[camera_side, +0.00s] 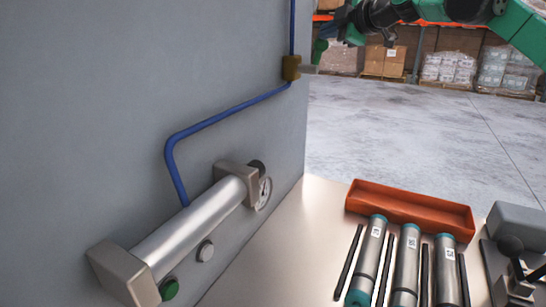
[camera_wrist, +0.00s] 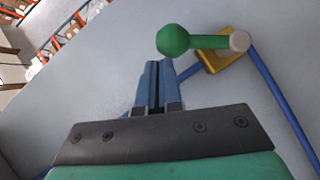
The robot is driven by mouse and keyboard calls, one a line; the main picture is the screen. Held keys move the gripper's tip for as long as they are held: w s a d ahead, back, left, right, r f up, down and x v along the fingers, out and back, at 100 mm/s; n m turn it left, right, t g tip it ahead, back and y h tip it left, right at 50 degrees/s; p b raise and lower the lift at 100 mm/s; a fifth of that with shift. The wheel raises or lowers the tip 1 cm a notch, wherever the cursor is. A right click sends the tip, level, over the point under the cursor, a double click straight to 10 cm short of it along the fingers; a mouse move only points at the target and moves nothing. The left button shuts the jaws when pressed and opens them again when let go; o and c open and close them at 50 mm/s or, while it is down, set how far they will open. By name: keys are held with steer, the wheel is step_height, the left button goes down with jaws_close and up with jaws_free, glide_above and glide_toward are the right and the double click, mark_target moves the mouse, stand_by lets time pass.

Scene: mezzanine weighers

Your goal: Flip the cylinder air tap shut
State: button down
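The air tap has a brass body (camera_side: 291,68) on the grey panel, in line with the blue air hose. Its green lever (camera_wrist: 205,42) ends in a round green knob (camera_wrist: 172,40) and turns on a grey pivot (camera_wrist: 239,40). In the wrist view the lever points left, across the hose. In the side view the green knob (camera_side: 319,49) shows beside the fingers. My gripper (camera_side: 334,27) is at the top of the side view. In the wrist view its blue fingers (camera_wrist: 158,68) are together and empty, their tips just below the knob; contact is unclear.
The silver air cylinder (camera_side: 188,226) is mounted low on the panel, with a round gauge (camera_side: 265,194) by it. An orange tray (camera_side: 410,207), several metal tubes (camera_side: 408,255) and a grey fixture (camera_side: 517,222) occupy the bench at right. The panel around the tap is mostly clear.

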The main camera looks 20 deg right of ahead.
steer(key=shift+w+d+f, duration=0.1)
steer(key=shift+w+d, duration=0.3)
stand_by(0.7)
steer(key=shift+v, duration=2.8)
